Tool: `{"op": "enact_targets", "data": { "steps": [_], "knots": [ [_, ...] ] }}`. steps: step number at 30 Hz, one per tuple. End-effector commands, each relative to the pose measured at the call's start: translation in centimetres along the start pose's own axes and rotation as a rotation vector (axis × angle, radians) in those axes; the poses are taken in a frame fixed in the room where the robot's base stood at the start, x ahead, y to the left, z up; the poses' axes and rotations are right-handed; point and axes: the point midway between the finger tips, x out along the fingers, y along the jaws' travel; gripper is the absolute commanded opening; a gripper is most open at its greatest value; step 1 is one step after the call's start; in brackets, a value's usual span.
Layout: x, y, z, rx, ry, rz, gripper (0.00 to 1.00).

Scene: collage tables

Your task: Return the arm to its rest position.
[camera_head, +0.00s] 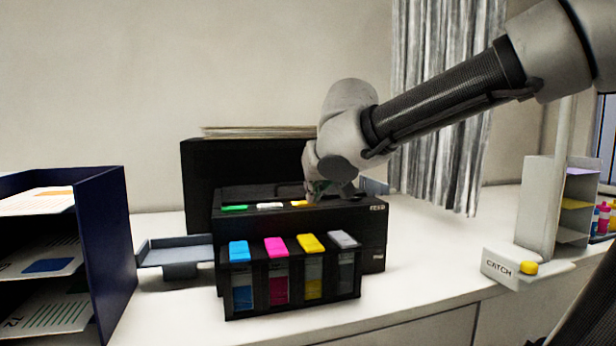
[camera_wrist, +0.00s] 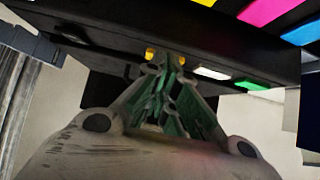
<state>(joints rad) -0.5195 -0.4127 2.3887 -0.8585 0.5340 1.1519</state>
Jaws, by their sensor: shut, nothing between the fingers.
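My arm reaches in from the upper right in the head view. My gripper (camera_head: 316,190) is at the upper front edge of a black printer (camera_head: 372,232), beside its small yellow button. In the wrist view my gripper (camera_wrist: 166,66) is shut with nothing between its green-lined fingers. The fingertips are close to the yellow button (camera_wrist: 150,54); I cannot tell whether they touch it. The white button (camera_wrist: 212,73) and green button (camera_wrist: 252,86) lie farther along the same edge.
Ink tanks with blue (camera_head: 239,251), magenta (camera_head: 275,247), yellow (camera_head: 311,244) and grey caps stand at the printer's front. A dark blue paper rack (camera_head: 107,240) is at left, a grey tray (camera_head: 175,250) between. At right stands a CATCH box (camera_head: 500,268) with a yellow button.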

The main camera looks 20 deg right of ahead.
Motion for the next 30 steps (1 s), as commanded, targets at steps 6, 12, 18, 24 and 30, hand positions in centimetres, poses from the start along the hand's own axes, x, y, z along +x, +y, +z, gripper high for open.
{"op": "enact_targets", "data": {
  "steps": [6, 12, 18, 24, 30],
  "knots": [
    [-0.6, 0.0, 1.6, 0.000, 0.000, 0.000, 0.00],
    [-1.0, 3.7, 3.1, 0.008, -0.042, 0.057, 0.00],
    [-4.1, 13.7, 11.2, 0.018, -0.257, 0.161, 0.00],
    [-8.0, 16.3, 20.3, 0.008, -0.452, 0.071, 0.00],
    [-9.1, 15.6, 22.9, -0.008, -0.495, -0.003, 0.00]
  ]
}}
